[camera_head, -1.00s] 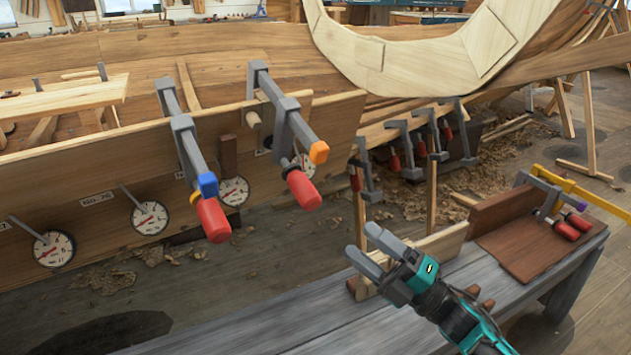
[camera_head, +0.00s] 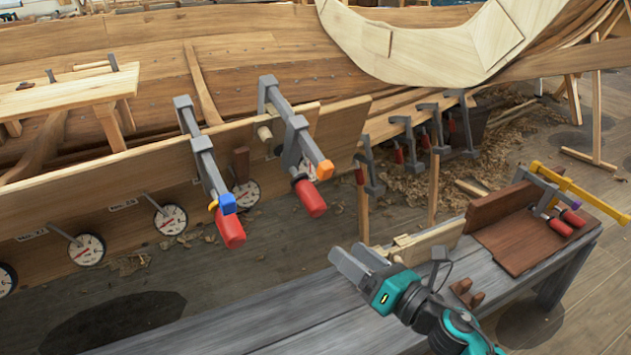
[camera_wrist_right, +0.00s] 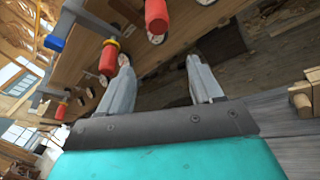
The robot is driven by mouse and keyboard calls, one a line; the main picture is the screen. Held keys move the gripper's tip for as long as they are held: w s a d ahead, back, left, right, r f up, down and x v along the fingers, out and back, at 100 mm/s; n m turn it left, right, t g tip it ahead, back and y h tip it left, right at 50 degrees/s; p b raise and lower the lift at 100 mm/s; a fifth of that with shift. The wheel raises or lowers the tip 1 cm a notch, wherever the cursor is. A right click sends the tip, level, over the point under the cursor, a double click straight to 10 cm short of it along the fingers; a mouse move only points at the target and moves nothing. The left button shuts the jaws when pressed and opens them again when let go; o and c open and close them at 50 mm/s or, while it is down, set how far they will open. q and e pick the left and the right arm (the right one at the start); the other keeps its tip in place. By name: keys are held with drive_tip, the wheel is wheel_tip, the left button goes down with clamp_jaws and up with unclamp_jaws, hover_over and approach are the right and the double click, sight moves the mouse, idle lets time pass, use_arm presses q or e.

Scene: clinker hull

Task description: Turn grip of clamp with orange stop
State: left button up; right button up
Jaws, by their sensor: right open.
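The clamp with the orange stop (camera_head: 325,169) grips the top edge of the hull plank, its bar slanting down to the right. Its red grip (camera_head: 311,197) hangs below the stop. Left of it is a similar clamp with a blue stop (camera_head: 228,203) and a red grip (camera_head: 231,231). My right gripper (camera_head: 351,263) is open and empty over the bench, below and to the right of the orange-stop clamp, apart from it. In the right wrist view, the open fingers (camera_wrist_right: 160,82) show with red grips beyond them. My left gripper is out of view.
A grey bench (camera_head: 290,312) runs below my right gripper, with wooden pieces and a yellow-barred clamp (camera_head: 560,185) at its right. Round dial gauges (camera_head: 171,219) line the plank. More clamps (camera_head: 432,128) stand behind. Open floor lies between plank and bench.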

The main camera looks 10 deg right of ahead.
sight(321, 212)
drive_tip(key=w+a+r+n+p, duration=0.1)
drive_tip(key=w, duration=0.2)
drive_tip(key=w+a+r+n+h+p, duration=0.1)
drive_tip(key=w, duration=0.2)
drive_tip(key=w+a+r+h+p, duration=0.1)
drive_tip(key=w, duration=0.2)
drive_tip(key=shift+w+a+n+t, duration=0.25)
drive_tip(key=shift+a+n+t, duration=0.05)
drive_tip(key=shift+a+n, duration=0.1)
drive_tip(key=shift+x, duration=0.8)
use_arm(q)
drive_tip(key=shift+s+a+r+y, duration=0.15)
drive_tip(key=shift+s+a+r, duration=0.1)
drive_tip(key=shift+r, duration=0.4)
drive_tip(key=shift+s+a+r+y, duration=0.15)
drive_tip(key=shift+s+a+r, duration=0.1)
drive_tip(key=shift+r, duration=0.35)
use_arm(e)
drive_tip(key=shift+f, duration=0.1)
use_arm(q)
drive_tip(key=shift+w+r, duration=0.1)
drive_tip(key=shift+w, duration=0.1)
use_arm(e)
drive_tip(key=c, duration=1)
